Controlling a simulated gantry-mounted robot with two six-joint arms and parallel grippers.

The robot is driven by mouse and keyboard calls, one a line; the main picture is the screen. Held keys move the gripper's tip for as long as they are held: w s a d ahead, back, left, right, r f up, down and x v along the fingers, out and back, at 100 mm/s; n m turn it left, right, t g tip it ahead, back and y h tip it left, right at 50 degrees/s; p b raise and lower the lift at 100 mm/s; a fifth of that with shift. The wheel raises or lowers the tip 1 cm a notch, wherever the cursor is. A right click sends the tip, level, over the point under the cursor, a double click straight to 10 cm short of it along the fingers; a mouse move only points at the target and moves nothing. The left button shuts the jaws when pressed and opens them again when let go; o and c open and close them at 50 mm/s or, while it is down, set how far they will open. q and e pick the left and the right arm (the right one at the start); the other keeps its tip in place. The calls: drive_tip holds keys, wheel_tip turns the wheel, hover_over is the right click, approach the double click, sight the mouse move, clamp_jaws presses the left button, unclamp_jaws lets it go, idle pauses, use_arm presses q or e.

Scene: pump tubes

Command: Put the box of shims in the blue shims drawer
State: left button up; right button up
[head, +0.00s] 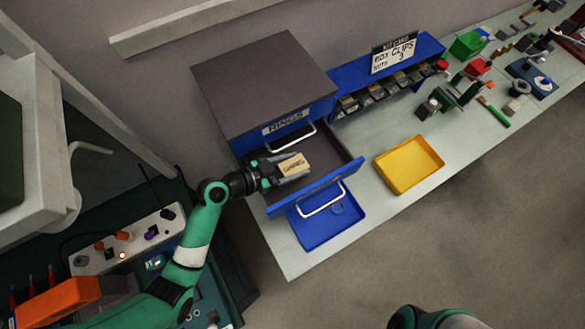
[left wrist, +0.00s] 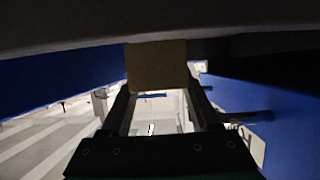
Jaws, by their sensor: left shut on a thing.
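My left gripper (head: 278,172) is shut on the small tan box of shims (head: 293,165), which carries dark lettering. In the head view the gripper and box are over the open blue drawer (head: 316,190), inside its outline. I cannot tell whether the box touches the drawer floor. In the left wrist view the box (left wrist: 157,66) sits between the finger ends (left wrist: 160,95), with blue panels on both sides. The drawer's front label is not readable. The drawer above it, labelled RINGS (head: 286,120), is shut. My right gripper is not in view.
The dark-topped blue cabinet (head: 265,80) stands over the drawer. A blue tray (head: 328,222) lies below the drawer front, and a yellow tray (head: 408,165) to its right. A blue rack (head: 390,75) with several bins and a CLIPS sign stands behind. Bench between is clear.

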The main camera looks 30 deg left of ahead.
sight(292, 168)
use_arm(q)
wheel_tip(292, 168, down, 3)
drive_tip(key=shift+r+b, duration=0.15)
drive_tip(key=shift+b, duration=0.2)
drive_tip(key=shift+w+a+f, duration=0.25)
drive_tip(key=shift+a+f, duration=0.05)
drive_tip(key=shift+a, duration=0.05)
drive_tip(key=shift+f, duration=0.2)
drive_tip(key=o, duration=1.4)
drive_tip(key=shift+r, duration=0.1)
drive_tip(key=shift+o, duration=0.2)
